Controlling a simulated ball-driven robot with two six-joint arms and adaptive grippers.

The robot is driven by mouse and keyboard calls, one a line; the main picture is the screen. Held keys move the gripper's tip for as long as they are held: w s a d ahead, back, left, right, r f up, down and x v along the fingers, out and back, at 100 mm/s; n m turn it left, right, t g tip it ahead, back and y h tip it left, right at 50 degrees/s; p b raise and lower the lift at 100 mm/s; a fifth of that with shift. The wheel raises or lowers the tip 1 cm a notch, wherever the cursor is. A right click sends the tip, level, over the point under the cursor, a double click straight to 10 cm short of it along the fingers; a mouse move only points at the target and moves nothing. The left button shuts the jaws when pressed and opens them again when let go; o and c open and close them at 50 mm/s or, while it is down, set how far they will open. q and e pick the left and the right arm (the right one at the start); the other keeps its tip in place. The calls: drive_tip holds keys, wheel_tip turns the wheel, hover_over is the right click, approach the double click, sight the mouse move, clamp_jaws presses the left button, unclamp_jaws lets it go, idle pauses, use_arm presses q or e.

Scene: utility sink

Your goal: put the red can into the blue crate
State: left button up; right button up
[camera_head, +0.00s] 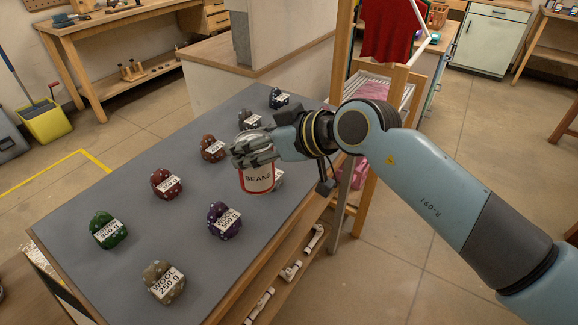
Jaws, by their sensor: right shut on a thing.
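The red can (257,180) has a white label lettered BEANS and red at its lower part. My right gripper (254,153) is shut on its upper part from above, and the fingers hide the top. The can is upright over the right half of the grey-topped table (130,262). I cannot tell whether its base touches the table. No blue crate shows in the view. My left gripper is not in view.
A wooden rack (372,150) stands close to the table's right side. A yellow bucket (46,121) is at far left.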

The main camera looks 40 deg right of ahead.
drive_tip(key=w+d+f+b, duration=0.1)
drive_tip(key=d+f+b, duration=0.2)
drive_tip(key=d+f, duration=0.6)
drive_tip(key=shift+d+f+b, duration=0.2)
drive_tip(key=shift+f+b, duration=0.1)
drive_tip(key=shift+b, duration=0.05)
drive_tip(key=shift+f, duration=0.1)
drive_tip(key=o, duration=1.2)
drive_tip(key=shift+c, duration=0.2)
